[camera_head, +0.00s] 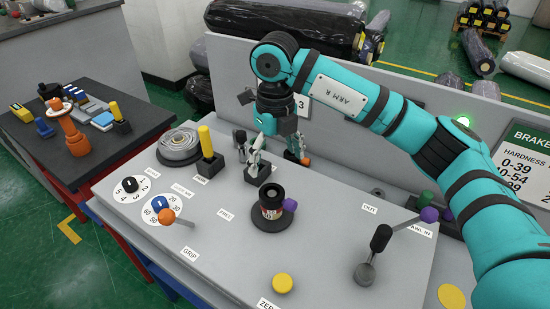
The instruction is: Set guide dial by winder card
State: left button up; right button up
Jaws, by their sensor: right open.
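Two round white dials lie at the left of the grey panel: one with a black knob (130,185), one with a blue knob (160,203). Their small labels are too blurred to tell which is the guide dial. A green-and-white card (520,160) at the right edge reads "BRAKE" and "HARDNESS" with number ranges, and is cut off. No card marked winder can be read. My right gripper (277,157) is open and points down over the panel's back part, near a black block (258,173), well right of both dials. My left gripper is out of view.
A yellow stick in a black block (208,150) and a grey coil (179,144) stand behind the dials. An orange-knobbed lever (168,216), a dark cylinder (271,201), a yellow button (282,284) and a black-handled lever (380,240) stand on the panel.

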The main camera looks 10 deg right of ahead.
aim_at(159, 204)
jog(key=k+j, duration=0.15)
jog(key=k, duration=0.35)
jog(key=k+j, duration=0.15)
jog(key=k, duration=0.35)
jog(key=k+j, duration=0.15)
jog(key=k, duration=0.3)
